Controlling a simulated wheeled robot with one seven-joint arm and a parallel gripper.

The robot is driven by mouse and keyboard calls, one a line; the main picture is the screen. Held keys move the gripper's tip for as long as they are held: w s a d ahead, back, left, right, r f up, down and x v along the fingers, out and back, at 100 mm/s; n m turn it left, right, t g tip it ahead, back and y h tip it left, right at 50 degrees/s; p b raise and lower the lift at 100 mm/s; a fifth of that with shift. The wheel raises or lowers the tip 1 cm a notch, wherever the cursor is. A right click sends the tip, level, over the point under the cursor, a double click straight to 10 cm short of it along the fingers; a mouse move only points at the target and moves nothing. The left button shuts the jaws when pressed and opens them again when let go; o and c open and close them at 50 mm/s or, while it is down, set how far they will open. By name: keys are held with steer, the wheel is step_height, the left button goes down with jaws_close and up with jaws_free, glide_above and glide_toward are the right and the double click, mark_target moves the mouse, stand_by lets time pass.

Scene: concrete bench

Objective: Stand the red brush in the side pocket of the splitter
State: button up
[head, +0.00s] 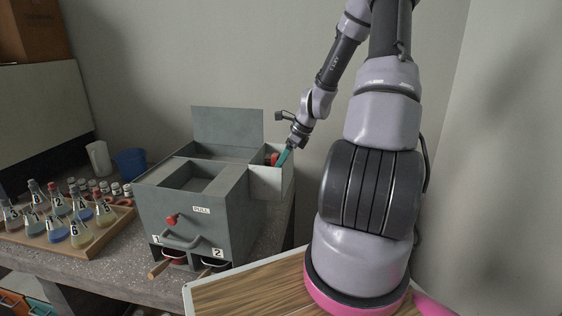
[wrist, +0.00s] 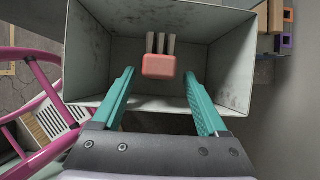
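The splitter (head: 190,215) is a grey metal box on the bench with an open top and a raised back plate. Its side pocket (head: 266,184) is an open box on its right side; the wrist view looks into it (wrist: 90,50). The red brush (wrist: 159,66) is inside the pocket, its red block toward me and grey strips beyond it. In the head view a bit of red (head: 272,158) shows over the pocket rim. My gripper (head: 284,156) is at the pocket mouth. Its teal fingers are spread (wrist: 159,88), with the brush between and beyond them, not touching.
A wooden tray (head: 90,243) of numbered flasks stands left of the splitter. A white cup (head: 99,158) and a blue cup (head: 131,164) stand behind it. A red knob (head: 172,219) and handle are on the splitter's front. A wall is close on the right.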

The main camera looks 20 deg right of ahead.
steer(key=shift+r, duration=0.1)
steer(key=v, duration=1)
steer(key=shift+r, duration=0.3)
steer(key=shift+s+d, duration=0.1)
steer(key=s+a+r+n+h, duration=0.1)
steer(key=s+a+r+n, duration=0.2)
steer(key=a+r+n, duration=0.25)
steer(key=s+a+r+n+h, duration=0.2)
steer(key=s+a+r+n, duration=0.25)
steer(key=r, duration=0.25)
steer(key=s+a+r+n+t, duration=0.3)
steer(key=s+a+r+n, duration=0.2)
steer(key=s+r+n, duration=0.4)
steer(key=s+n, duration=0.2)
steer(key=s, duration=0.1)
steer(key=shift+r+n+t, duration=0.25)
steer(key=shift+n+t, duration=0.05)
steer(key=shift+s, duration=0.1)
